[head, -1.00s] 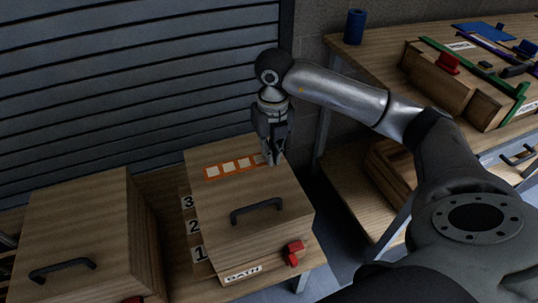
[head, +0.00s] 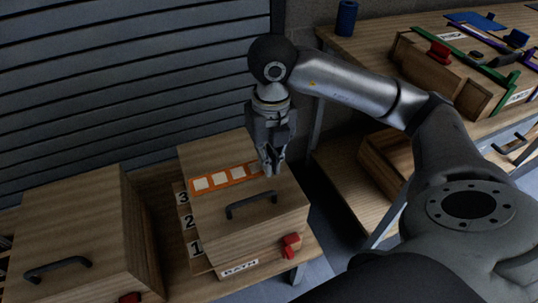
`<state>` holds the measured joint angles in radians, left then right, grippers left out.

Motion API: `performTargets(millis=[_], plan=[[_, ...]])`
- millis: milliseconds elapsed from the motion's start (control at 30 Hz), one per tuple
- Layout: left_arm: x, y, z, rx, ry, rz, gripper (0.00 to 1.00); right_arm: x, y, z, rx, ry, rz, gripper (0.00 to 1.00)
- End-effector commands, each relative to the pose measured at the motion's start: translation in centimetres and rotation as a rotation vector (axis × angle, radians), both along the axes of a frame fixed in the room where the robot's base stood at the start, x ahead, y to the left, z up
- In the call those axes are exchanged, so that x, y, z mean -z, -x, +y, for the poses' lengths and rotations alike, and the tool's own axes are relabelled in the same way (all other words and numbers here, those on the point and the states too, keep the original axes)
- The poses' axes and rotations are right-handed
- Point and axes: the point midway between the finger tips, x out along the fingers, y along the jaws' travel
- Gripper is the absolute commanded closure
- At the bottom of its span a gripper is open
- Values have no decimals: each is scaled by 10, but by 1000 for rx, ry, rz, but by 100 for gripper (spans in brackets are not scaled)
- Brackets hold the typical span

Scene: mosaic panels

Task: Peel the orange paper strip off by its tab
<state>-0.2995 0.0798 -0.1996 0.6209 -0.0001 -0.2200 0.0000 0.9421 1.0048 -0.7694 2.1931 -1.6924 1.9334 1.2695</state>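The orange paper strip (head: 226,177), with several pale squares along it, lies across the top of a wooden box (head: 205,153) near the middle of the head view. My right gripper (head: 271,172) points down over the right end of the strip. Its fingertips are close together at the box top. They hide the strip's right end and any tab there, so I cannot tell whether they hold it. My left gripper is not in view.
The box has a black handle (head: 251,204), a red latch (head: 291,244) and number labels on its left side. Another wooden box (head: 72,222) stands to the left. A workbench with a blue cylinder (head: 347,18) and panels is at the right.

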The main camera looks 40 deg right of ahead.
Motion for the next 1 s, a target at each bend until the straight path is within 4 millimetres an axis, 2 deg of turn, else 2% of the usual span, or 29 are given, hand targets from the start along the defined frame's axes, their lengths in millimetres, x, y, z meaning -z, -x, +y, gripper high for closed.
performTargets(millis=[1000], plan=[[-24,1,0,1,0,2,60,-32,0,0,0,0,0,100]])
